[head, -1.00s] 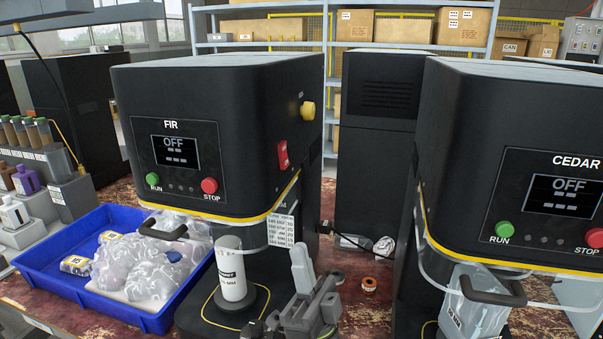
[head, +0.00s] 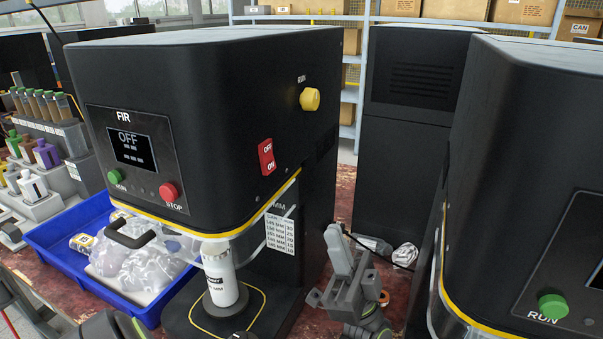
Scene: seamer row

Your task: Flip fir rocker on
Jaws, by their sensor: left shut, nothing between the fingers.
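The FIR machine (head: 215,120) is a black box-headed seamer with a screen (head: 132,148) reading OFF. On its right side face is a red rocker (head: 267,157), marked OFF at the top and ON at the bottom. Which half is pressed in is hard to tell. A yellow knob (head: 310,99) sits above and to the right of the rocker. My left gripper (head: 336,236) is shut and empty, pointing up, below and to the right of the rocker and apart from it. My right gripper is not in view.
The CEDAR machine (head: 535,150) stands close on the right, leaving a gap between the two. A settings card (head: 280,233) hangs below the rocker. A white can (head: 221,275) stands under the FIR head. A blue tray (head: 60,250) lies at the left.

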